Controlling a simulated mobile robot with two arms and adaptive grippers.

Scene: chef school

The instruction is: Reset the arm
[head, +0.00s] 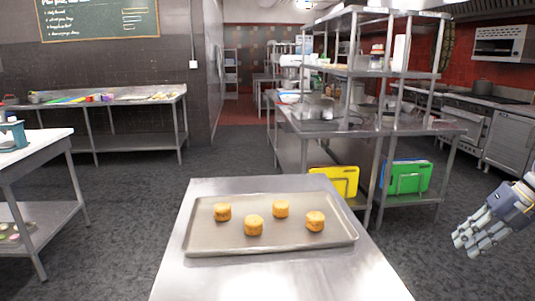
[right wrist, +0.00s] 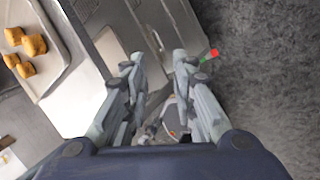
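My right gripper (head: 468,243) shows at the right edge of the head view, over the floor to the right of the metal table. In the right wrist view its two fingers (right wrist: 158,60) stand apart, with nothing between them. My left arm and gripper are not in view. A metal tray (head: 200,243) lies on the table (head: 280,278) in front of me. Several round golden-brown pastries (head: 254,225) sit on it. The tray also shows in the right wrist view (right wrist: 68,58) at the upper left.
A metal shelf unit (head: 330,128) stands behind the table, with yellow (head: 345,180) and green boards (head: 410,177) low on it. A white-topped table (head: 40,142) is at the left. Stoves (head: 500,110) line the right wall. Grey carpet is clear around my right gripper.

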